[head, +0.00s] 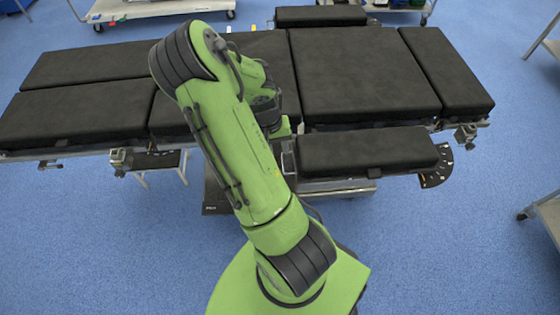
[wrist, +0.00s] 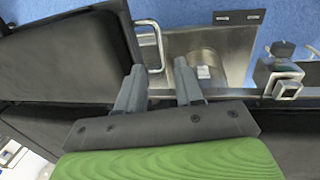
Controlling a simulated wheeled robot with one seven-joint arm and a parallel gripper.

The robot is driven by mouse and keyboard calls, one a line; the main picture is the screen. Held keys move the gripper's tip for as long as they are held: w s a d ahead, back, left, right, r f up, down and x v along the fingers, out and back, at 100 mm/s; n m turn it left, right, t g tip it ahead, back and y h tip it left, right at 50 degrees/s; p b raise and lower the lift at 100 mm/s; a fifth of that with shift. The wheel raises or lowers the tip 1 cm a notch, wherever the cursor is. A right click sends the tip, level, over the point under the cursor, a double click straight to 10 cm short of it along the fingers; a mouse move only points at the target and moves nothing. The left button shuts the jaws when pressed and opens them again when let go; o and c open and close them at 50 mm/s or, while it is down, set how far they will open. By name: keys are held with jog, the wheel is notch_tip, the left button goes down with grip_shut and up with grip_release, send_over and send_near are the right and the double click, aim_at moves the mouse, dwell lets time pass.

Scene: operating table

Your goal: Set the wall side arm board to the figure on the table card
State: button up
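Two padded black arm boards show in the head view: one on the near side (head: 365,152) with a dark marked dial plate (head: 437,166) at its right end, and one on the far side (head: 320,16). I cannot tell which is the wall side. My gripper (wrist: 160,80) is open and empty in the wrist view, fingers apart above the table's side rail. A bent metal handle (wrist: 151,42) lies just beyond the fingers, beside a black pad (wrist: 65,55); contact cannot be told. The gripper is hidden behind my arm in the head view. No readable card shows.
The black-padded operating table (head: 365,72) spans the view. A rail clamp (wrist: 282,76) sits right of my gripper in the wrist view. A trolley (head: 160,9) stands behind, another (head: 545,212) at the right edge. Blue floor is open at front left and right.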

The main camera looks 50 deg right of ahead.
aim_at(283, 163)
jog(key=f, duration=0.2)
jog(key=f+b, duration=0.1)
jog(key=f, duration=0.1)
jog(key=s+f, duration=0.1)
jog(key=f, duration=0.1)
jog(key=shift+d+f, duration=0.2)
jog(key=shift+d, duration=0.2)
grip_shut()
dwell(0.9)
